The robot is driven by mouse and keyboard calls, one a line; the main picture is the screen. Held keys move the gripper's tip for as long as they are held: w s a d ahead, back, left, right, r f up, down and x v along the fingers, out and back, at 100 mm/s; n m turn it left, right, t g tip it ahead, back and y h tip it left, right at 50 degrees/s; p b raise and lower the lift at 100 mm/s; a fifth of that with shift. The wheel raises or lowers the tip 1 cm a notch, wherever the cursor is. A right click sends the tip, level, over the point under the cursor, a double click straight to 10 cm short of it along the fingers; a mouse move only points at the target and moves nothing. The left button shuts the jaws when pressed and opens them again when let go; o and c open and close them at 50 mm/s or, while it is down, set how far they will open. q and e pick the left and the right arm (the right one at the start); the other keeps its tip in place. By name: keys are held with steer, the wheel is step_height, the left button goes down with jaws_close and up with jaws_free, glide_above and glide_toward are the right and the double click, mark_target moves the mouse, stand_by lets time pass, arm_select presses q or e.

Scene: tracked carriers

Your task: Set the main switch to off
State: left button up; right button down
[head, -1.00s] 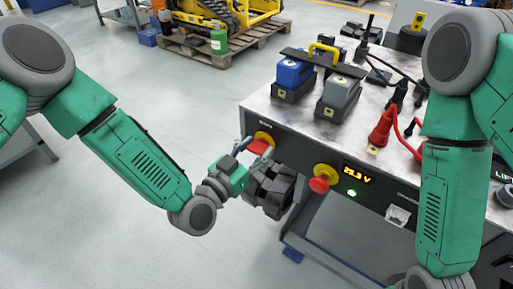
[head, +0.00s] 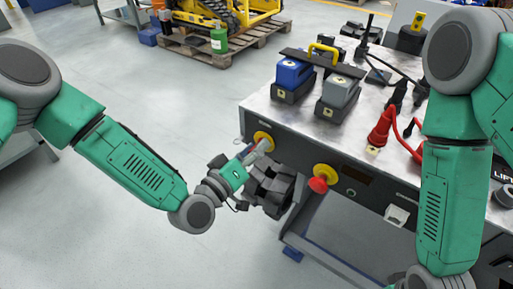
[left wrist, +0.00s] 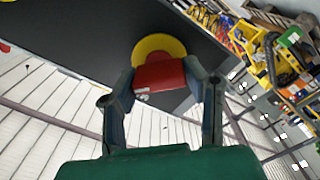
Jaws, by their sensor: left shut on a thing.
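The main switch shows as a yellow round plate (head: 263,137) at the left end of the bench's front panel. In the left wrist view its red handle (left wrist: 160,75) lies across the picture between the two fingers, with the yellow plate behind it. My left gripper (head: 258,148) is shut on this handle, one finger at each end (left wrist: 160,82). In the head view the gripper hides most of the handle. My right arm hangs at the right of the head view, and its gripper is out of view.
A red mushroom button (head: 318,185) on a yellow base sits to the right of the switch, near a dark display (head: 358,174) and an unlit lamp (head: 351,192). A blue battery (head: 293,74), a grey battery (head: 341,92) and a red plug (head: 381,128) stand on the bench top.

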arm_select(q)
steer(key=n, duration=0.3)
steer(key=n+b, duration=0.1)
steer(key=shift+a+f+n, duration=0.15)
steer(key=shift+f+n, duration=0.15)
steer(key=shift+f+n+b, duration=0.15)
steer(key=shift+n+b, duration=0.35)
steer(key=shift+n, duration=1.5)
steer(key=o, duration=1.1)
steer(key=shift+a, duration=0.1)
steer(key=shift+o, duration=0.2)
steer(key=shift+a, duration=0.1)
steer(key=shift+s+r, duration=0.1)
steer(key=shift+r, duration=0.1)
